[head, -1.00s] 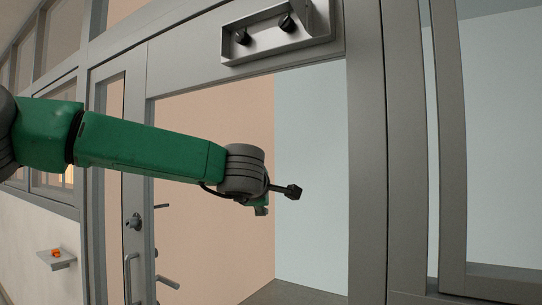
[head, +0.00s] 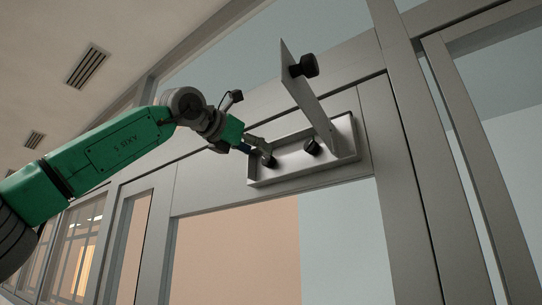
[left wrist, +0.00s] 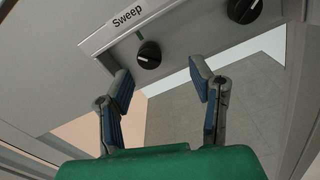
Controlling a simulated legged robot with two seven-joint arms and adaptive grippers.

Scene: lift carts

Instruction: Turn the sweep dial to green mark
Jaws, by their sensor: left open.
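The sweep dial (left wrist: 149,55) is a round black knob below the "Sweep" label (left wrist: 127,17) in the left wrist view. A short green mark (left wrist: 139,36) is on the panel just above it. A small pale line shows on the dial's face, but its exact direction is hard to tell. My left gripper (left wrist: 163,80) is open and empty, its blue-padded fingers spread, with the dial ahead between and beyond the tips. In the head view the left gripper (head: 258,147) is at the dial (head: 269,160), partly covering it. My right gripper is not seen.
A second black dial (head: 312,147) sits to the right in the same shallow metal box (head: 345,139), above a door opening. The box's cover plate (head: 303,88), with a black knob (head: 304,66), stands open above it. A door-frame post (head: 412,180) rises to the right.

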